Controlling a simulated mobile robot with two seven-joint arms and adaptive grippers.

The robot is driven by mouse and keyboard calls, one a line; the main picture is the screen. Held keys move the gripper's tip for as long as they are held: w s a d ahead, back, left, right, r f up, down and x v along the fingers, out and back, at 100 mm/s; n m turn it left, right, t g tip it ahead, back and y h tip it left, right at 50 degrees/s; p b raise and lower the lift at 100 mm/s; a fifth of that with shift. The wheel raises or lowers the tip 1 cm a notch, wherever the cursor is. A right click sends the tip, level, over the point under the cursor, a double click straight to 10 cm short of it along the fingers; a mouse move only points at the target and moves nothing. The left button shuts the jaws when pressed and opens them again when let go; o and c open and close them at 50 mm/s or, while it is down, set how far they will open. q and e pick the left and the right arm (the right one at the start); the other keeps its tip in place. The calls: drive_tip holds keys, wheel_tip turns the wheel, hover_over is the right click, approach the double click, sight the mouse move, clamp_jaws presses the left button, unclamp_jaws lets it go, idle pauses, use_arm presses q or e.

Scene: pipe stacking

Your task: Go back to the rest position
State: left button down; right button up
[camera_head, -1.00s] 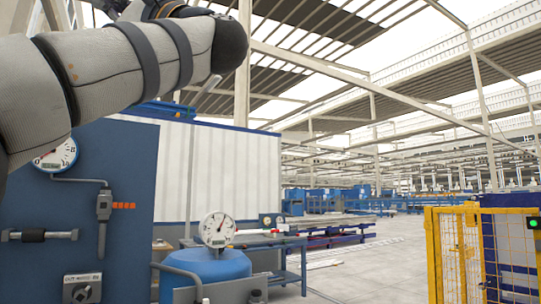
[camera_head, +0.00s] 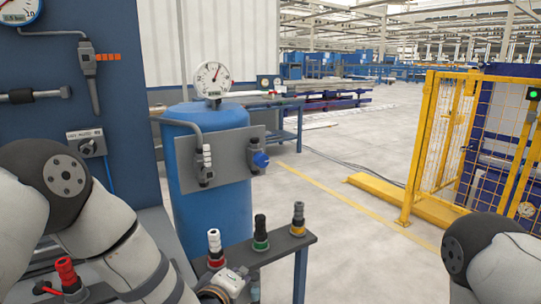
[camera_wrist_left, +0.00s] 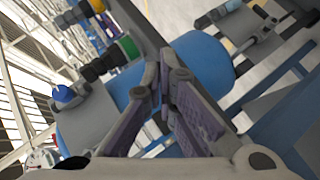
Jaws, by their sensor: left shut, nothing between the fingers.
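My left arm (camera_head: 130,255) comes in from the left in the head view. Its wrist end is low in the picture, close to the rack of fittings, and the fingers cannot be made out there. In the left wrist view my left gripper (camera_wrist_left: 166,65) is shut and empty, its two fingers meeting in front of the blue tank (camera_wrist_left: 205,62). My right arm (camera_head: 490,260) shows only as a rounded link at the lower right of the head view. My right gripper is not in view.
A blue tank (camera_head: 214,215) with a gauge (camera_head: 212,80) stands ahead. Before it, a grey rack (camera_head: 275,248) holds red, green and orange-banded fittings. A blue panel (camera_head: 125,120) stands at left.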

use_arm(q)
drive_tip(key=s+a+f+m+g, duration=0.3)
drive_tip(key=s+a+f+g, duration=0.1)
drive_tip(key=s+f, duration=0.75)
drive_tip(key=s+a+f+m+g+y, duration=0.1)
drive_tip(key=s+a+f+m+g, duration=0.1)
drive_tip(key=s, duration=0.9)
drive_tip(key=s+a+f+m+g+y+b, duration=0.1)
drive_tip(key=s+a+g, duration=0.4)
drive_tip(key=s, duration=0.7)
drive_tip(key=s+a+f+m+g+y+b, duration=0.1)
drive_tip(key=s+a+f+m+g, duration=0.3)
drive_tip(key=s, duration=0.7)
drive_tip(key=shift+s+a+f, duration=0.25)
drive_tip(key=shift+s+f, duration=0.1)
drive_tip(key=shift+f, duration=0.15)
use_arm(e)
drive_tip(key=shift+s+f+g, duration=0.6)
drive_tip(key=shift+s+f, duration=0.65)
drive_tip(key=shift+s, duration=0.15)
